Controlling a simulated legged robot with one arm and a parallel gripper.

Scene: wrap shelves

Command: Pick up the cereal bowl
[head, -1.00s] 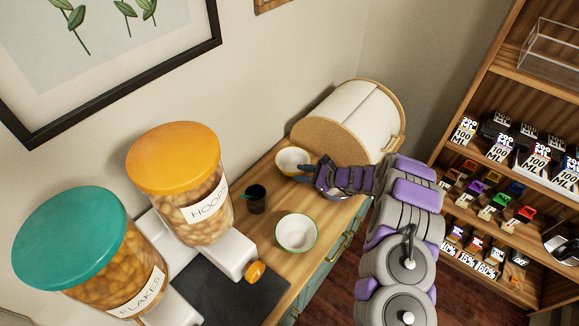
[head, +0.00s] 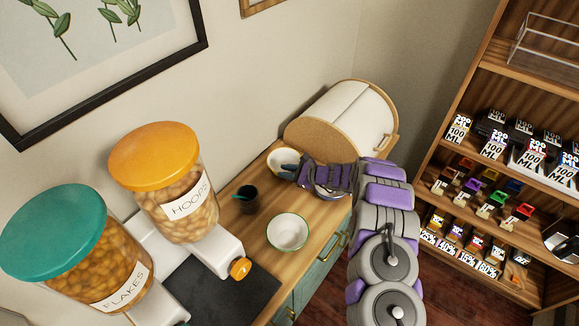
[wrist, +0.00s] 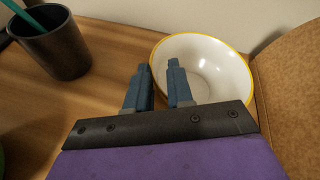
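A white bowl with a yellow rim (head: 283,158) sits on the wooden counter in front of the bread bin; it fills the upper right of the wrist view (wrist: 208,65). A white bowl with a green rim (head: 288,232) stands nearer on the counter. My gripper (wrist: 159,72) is open, its two blue fingers slightly apart at the left rim of the yellow-rimmed bowl. The right finger overlaps the bowl's inside; the left finger is outside. I cannot tell whether they touch it. In the head view my gripper (head: 288,171) partly hides this bowl. Another pale bowl (head: 329,194) shows partly under my arm.
A dark cup with a teal stick (head: 248,200) stands left of the bowls. The bread bin (head: 342,120) is close behind and right. Hoops (head: 170,190) and Flakes (head: 75,250) dispensers stand at left beside a black mat (head: 220,290). Shelves (head: 500,190) are at right.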

